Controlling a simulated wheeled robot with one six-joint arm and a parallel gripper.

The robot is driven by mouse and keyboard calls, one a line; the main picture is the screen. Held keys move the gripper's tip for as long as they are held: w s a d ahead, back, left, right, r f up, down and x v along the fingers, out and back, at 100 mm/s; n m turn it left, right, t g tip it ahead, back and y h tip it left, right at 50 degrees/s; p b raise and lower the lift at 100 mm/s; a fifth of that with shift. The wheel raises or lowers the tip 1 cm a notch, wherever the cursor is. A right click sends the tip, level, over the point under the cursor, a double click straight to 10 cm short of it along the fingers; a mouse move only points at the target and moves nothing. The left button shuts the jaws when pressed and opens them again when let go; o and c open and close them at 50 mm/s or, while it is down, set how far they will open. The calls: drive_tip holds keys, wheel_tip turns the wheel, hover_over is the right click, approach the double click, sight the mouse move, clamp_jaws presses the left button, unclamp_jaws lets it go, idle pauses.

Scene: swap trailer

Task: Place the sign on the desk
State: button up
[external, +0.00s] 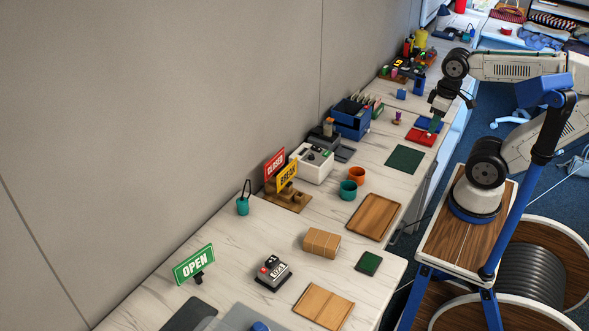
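A green OPEN sign (194,264) stands on a small dark foot on the desk (225,235) at the lower left. A red CLOSED sign (274,164) and a yellow BREAK sign (287,178) stand upright in a brown wooden holder (290,198) near the wall. My gripper (435,122) points down over the far part of the desk, well away from these signs.
Wooden trays (374,216), a cardboard box (321,243), teal (348,190) and orange cups (357,174), and a dark device (272,274) stand on the desk. A dark green mat (404,159) lies near my arm. A blue crate (350,122) is by the wall.

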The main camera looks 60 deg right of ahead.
sight(211, 246)
drive_tip(key=shift+s+f, duration=0.1)
drive_tip(key=shift+s, duration=0.3)
